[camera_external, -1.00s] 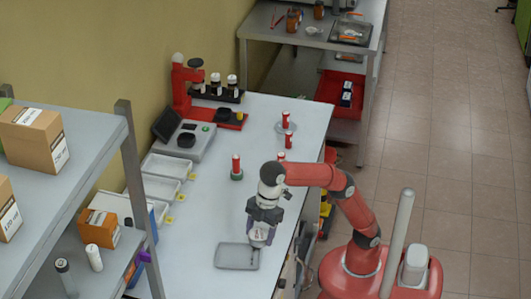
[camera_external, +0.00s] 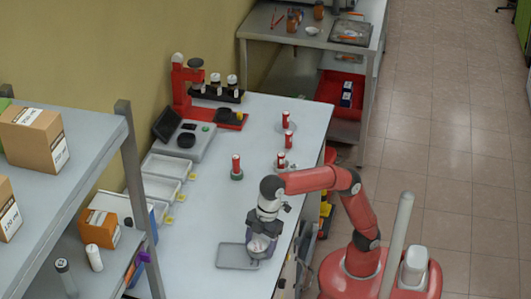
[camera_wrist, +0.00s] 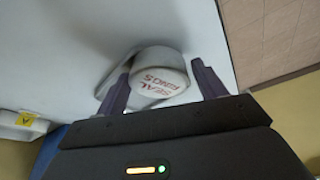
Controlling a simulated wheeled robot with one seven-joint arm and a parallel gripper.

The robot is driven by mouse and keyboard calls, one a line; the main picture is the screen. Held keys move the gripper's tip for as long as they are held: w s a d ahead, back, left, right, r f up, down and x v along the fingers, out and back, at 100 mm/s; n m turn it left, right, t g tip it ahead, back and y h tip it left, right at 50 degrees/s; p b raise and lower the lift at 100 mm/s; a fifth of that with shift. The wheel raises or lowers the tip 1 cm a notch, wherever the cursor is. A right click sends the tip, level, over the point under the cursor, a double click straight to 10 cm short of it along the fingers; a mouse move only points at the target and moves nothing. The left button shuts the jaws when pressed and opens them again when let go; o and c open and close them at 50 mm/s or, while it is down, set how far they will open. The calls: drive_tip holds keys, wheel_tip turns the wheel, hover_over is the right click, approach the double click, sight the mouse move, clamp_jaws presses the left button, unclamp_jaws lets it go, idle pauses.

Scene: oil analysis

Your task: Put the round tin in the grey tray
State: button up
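The round tin (camera_wrist: 160,78), white with red "SEAL RINGS" lettering, sits between the two fingers of my gripper (camera_wrist: 160,88) in the wrist view. In the external view the tin (camera_external: 258,246) hangs under my gripper (camera_external: 262,237), over the right part of the grey tray (camera_external: 232,257). The tray lies flat at the near end of the white table and its bare left part looks empty. Its rim (camera_wrist: 106,84) shows behind the tin in the wrist view. I cannot tell whether the tin touches the tray floor.
White bins (camera_external: 160,188) line the table's left side. A grey instrument (camera_external: 184,140) stands farther back. The table around the tray is mostly clear.

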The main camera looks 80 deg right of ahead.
sight(264, 240)
drive_tip(key=shift+o, duration=1.1)
drive_tip(key=p+v, duration=0.1)
drive_tip(key=v, duration=0.6)
drive_tip(key=shift+r, duration=0.35)
